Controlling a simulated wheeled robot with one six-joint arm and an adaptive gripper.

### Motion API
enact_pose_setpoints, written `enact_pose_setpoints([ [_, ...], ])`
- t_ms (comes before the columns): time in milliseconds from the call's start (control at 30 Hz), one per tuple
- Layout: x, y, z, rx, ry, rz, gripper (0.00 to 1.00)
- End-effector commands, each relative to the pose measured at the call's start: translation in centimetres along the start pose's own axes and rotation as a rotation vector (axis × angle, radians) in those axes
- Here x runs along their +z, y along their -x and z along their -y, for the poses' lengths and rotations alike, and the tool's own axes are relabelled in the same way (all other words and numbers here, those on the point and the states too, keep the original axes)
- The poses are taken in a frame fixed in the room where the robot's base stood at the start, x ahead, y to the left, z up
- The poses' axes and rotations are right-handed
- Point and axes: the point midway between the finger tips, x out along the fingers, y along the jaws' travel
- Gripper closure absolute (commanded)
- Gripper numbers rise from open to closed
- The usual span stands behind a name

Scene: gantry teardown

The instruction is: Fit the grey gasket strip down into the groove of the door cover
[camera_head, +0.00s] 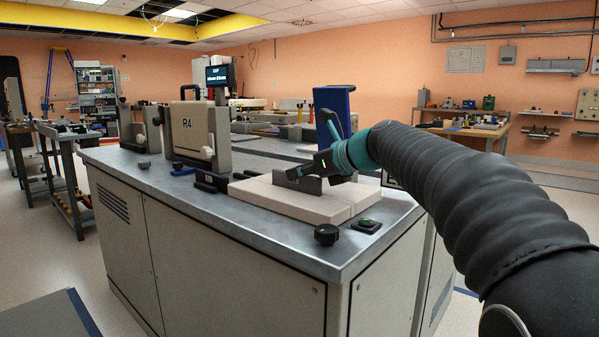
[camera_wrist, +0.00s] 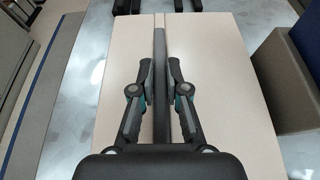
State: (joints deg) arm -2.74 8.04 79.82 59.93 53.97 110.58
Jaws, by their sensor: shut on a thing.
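The door cover (camera_head: 285,201) is a flat cream panel lying on the metal bench top, with a narrow groove along its middle; it fills the middle of the wrist view (camera_wrist: 215,60). My gripper (camera_head: 318,170) is over the cover, shut on the grey gasket strip (camera_head: 298,184). In the wrist view the strip (camera_wrist: 160,42) runs lengthwise between the two fingers (camera_wrist: 160,78), in line with the groove, which shows past its far end. The strip stands on edge at the cover's top face. I cannot tell whether its lower edge is inside the groove.
A black knob (camera_head: 326,234) and a small switch box (camera_head: 367,226) sit at the bench's near corner. A blue upright block (camera_head: 333,103) stands behind my gripper. Bare bench metal (camera_head: 165,185) lies left of the cover.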

Motion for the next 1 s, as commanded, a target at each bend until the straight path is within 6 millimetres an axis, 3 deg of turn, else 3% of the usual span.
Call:
enact_pose_setpoints([
  [567,-0.70,-0.28,-0.01,0.000,0.000,0.000,1.00],
  [600,-0.71,-0.28,-0.01,0.000,0.000,0.000,0.84],
  [700,-0.67,-0.27,-0.01,0.000,0.000,0.000,0.59],
  [1000,-0.71,-0.24,0.00,0.000,0.000,0.000,0.57],
])
